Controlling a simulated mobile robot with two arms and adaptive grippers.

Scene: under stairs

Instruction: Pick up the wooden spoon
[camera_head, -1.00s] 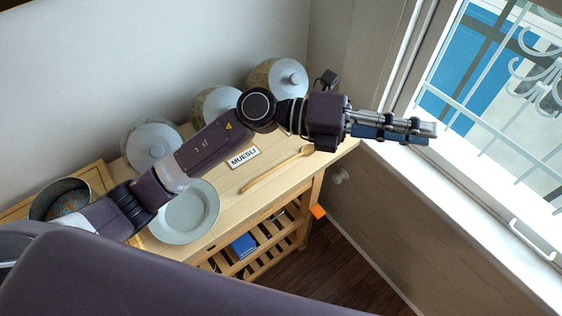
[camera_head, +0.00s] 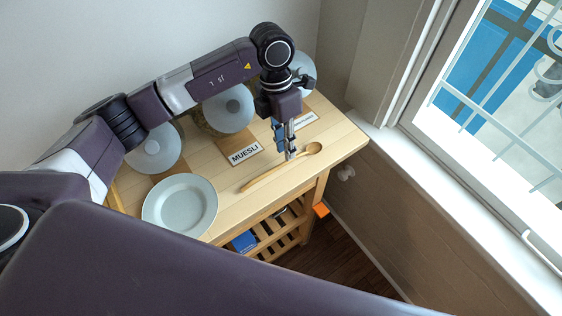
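The wooden spoon (camera_head: 264,178) lies on the light wooden table (camera_head: 228,167), near its front edge. Its bowl points right and its handle runs down to the left. My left gripper (camera_head: 287,155) points down at the spoon from behind, its fingertips by the handle just left of the bowl. I cannot tell whether the tips touch the spoon. The fingers are seen nearly side-on, so the gap between them is unclear. My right gripper is not in view.
A pale plate (camera_head: 180,208) lies left of the spoon. Behind stand lidded jars (camera_head: 228,110) and a MUESLI label (camera_head: 244,153). A window sill (camera_head: 440,190) borders the right side. A lower slatted shelf (camera_head: 270,246) holds a blue item.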

